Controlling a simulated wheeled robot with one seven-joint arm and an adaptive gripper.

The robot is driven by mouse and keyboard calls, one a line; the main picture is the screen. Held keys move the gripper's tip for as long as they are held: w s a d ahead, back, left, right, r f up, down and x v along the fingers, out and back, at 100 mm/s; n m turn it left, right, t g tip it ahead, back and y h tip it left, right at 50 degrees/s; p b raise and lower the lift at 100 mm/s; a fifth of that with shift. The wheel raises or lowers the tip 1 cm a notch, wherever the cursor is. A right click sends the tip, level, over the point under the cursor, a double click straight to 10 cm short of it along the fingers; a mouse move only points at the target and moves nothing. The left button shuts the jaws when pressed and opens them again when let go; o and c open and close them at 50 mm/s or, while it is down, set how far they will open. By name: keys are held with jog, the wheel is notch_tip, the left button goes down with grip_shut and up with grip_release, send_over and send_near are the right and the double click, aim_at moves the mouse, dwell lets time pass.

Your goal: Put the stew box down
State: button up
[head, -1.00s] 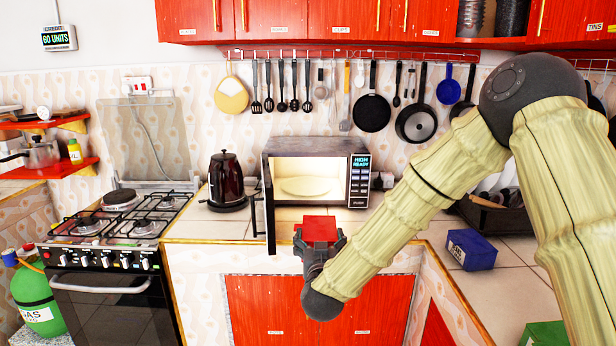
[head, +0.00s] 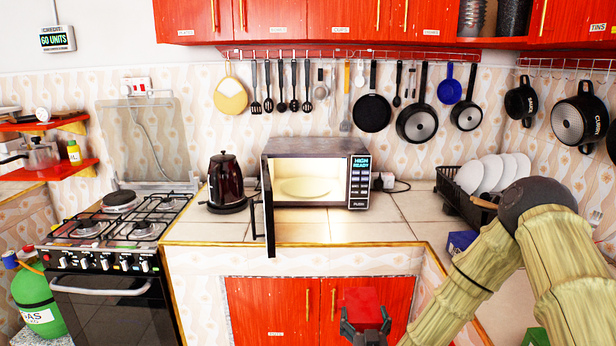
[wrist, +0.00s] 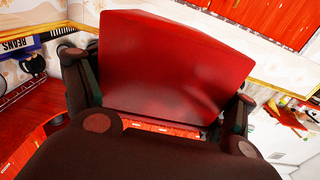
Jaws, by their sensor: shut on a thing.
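The stew box is a red box (head: 362,303), held in front of the red lower cupboard doors and below the counter edge in the head view. My gripper (head: 365,325) is shut on it from below. In the wrist view the red box (wrist: 175,60) fills the middle between the two dark fingers (wrist: 160,108). No label is readable on the sides I see.
An open, lit microwave (head: 360,180) holds a plate (head: 305,188); its door (head: 268,215) swings toward me. The counter (head: 385,232) in front is clear. A kettle (head: 226,182), a stove (head: 110,225), a blue box (head: 462,241) and a dish rack (head: 455,200) stand around.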

jog(key=s+d+f, duration=0.2)
jog(key=s+f, duration=0.1)
jog(key=shift+d+f, duration=0.2)
jog(key=shift+d, duration=0.1)
jog(key=shift+s+d+f, duration=0.1)
jog(key=shift+s+f, duration=0.05)
jog(key=shift+s, duration=0.1)
jog(key=s+r, duration=0.3)
jog(key=s, duration=0.3)
jog(key=shift+s, duration=0.15)
